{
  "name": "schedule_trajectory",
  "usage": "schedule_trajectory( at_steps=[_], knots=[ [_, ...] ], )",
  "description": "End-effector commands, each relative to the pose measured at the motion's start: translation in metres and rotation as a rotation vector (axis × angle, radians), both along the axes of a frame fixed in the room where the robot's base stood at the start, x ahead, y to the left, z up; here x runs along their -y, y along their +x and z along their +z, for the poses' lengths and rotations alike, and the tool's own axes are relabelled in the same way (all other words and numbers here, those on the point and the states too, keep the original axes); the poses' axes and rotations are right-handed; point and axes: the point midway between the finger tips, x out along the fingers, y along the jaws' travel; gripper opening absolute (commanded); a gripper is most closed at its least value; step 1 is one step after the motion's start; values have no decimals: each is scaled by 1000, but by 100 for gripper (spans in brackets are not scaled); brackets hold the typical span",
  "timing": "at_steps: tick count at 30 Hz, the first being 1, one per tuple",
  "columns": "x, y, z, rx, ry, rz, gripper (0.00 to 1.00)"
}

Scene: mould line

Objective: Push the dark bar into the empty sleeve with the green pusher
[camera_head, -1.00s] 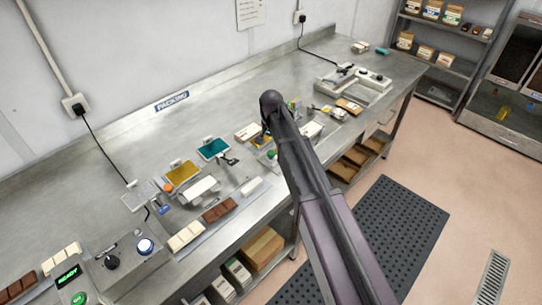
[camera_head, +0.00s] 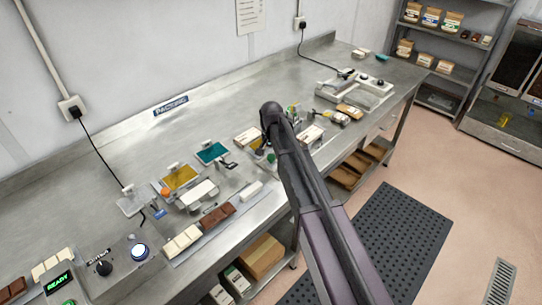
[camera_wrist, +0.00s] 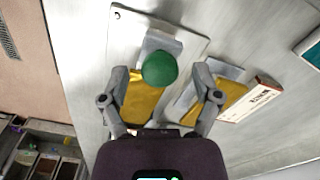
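The green pusher's round knob (camera_wrist: 159,68) lies between the fingers of my gripper (camera_wrist: 160,78) in the wrist view. The fingers stand apart, with gaps beside the knob. A gold sleeve-like piece (camera_wrist: 143,103) lies just below the knob, partly behind my fingers. A second gold piece (camera_wrist: 234,95) lies to the right beside a grey plate. I cannot tell which sleeve is empty. In the head view my arm hides most of this area. A dark bar (camera_head: 217,216) lies on the strip at the table's front. No dark bar is clear in the wrist view.
A white box with print (camera_wrist: 262,97) lies right of the gold piece. In the head view, pale bars (camera_head: 182,242), yellow (camera_head: 181,177) and teal (camera_head: 211,153) trays and a control box with a READY display (camera_head: 59,282) stand at left.

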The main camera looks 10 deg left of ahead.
Motion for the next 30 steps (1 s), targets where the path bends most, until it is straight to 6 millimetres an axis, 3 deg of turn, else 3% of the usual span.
schedule_trajectory(
  at_steps=[1,7,17,23,30],
  knots=[
    [0,0,0,0,0,0,61],
    [0,0,0,0,0,0,2],
    [6,9,0,0,0,-2,0],
    [26,36,0,0,0,-4,0],
    [62,83,0,0,0,-4,0]
  ],
)
